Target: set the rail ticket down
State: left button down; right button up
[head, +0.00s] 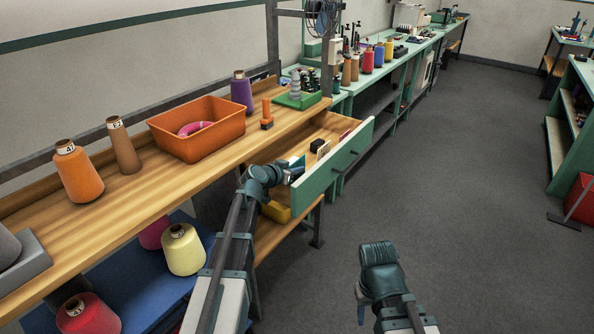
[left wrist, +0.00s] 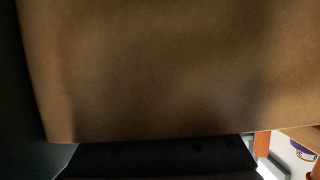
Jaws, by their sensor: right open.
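My left gripper (head: 294,168) is at the open drawer (head: 333,177), by its near left side. Its fingertips are small and partly hidden, so I cannot tell whether they are shut on something. In the left wrist view a plain brown, card-like surface (left wrist: 150,70) fills most of the picture, very close to the camera. I cannot tell whether it is the rail ticket, and no ticket is clearly recognisable in the head view. My right gripper (head: 378,254) is open and empty above the floor, away from the bench.
The drawer holds a black box (head: 316,145) and a small pale card-like item (head: 323,150). The wooden bench (head: 200,190) carries an orange bin (head: 200,142), thread cones, an orange-handled tool (head: 266,115) and a green tray (head: 297,101).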

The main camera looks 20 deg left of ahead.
pick_arm(q)
jog(key=shift+s+f, duration=0.2)
jog(key=shift+f, duration=0.05)
jog(key=c, duration=1.1)
grip_release()
jog(key=shift+s, duration=0.1)
jog(key=shift+o, duration=0.2)
jog(key=shift+r, duration=0.1)
jog(key=shift+s+a+r+p, duration=0.35)
jog(key=shift+r+p, duration=0.2)
jog(key=shift+p, duration=0.4)
jog(key=p+v, duration=0.4)
jog(key=v, duration=0.6)
jog(key=shift+s+r, duration=0.25)
jog(key=shift+r, duration=0.05)
